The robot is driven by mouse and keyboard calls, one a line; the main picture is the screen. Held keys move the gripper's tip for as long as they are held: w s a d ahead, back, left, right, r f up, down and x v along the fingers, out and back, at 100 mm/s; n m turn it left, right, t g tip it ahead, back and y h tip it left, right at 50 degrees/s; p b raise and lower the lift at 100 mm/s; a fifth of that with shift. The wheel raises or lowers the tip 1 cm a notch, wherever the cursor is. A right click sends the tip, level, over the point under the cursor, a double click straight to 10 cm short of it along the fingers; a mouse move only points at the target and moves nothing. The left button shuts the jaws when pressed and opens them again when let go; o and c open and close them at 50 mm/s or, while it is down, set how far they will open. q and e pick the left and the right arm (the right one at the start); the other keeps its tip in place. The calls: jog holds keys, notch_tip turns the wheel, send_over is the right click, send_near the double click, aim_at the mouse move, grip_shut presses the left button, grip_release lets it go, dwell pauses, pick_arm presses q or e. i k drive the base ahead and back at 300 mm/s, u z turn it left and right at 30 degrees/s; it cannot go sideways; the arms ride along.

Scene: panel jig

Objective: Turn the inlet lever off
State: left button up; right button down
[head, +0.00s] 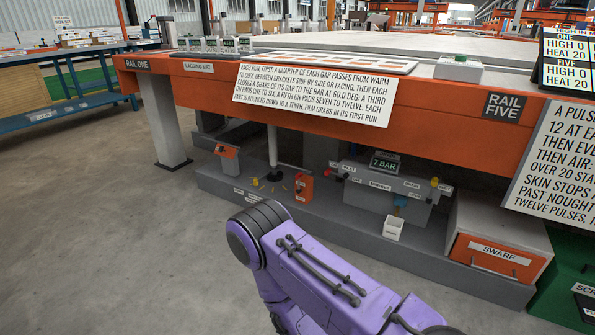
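A grey panel unit (391,205) stands low on the base under the orange bench, with a dark display reading 7 BAR (385,165). A small label that seems to read INLET (349,168) is at its left end. A small red part (329,174) sticks out beside that label and looks like the inlet lever; its exact position is too small to tell. A yellow part (435,182) is at the unit's right end. A purple arm link of mine crosses the lower middle, in front of and below the unit. Neither gripper shows.
The orange bench rail (440,112) overhangs the unit, with a hanging text sign (313,93). The SWARF box (497,257) is to the right. An orange box (304,187) stands left. Open floor lies at the left.

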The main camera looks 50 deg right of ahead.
aim_at(328, 170)
jog(key=u, duration=0.05)
jog(key=i, duration=2.25)
jog(key=z, duration=0.7)
jog(key=i, duration=0.8)
jog(key=z, duration=1.45)
jog(key=i, duration=0.7)
jog(key=z, duration=0.65)
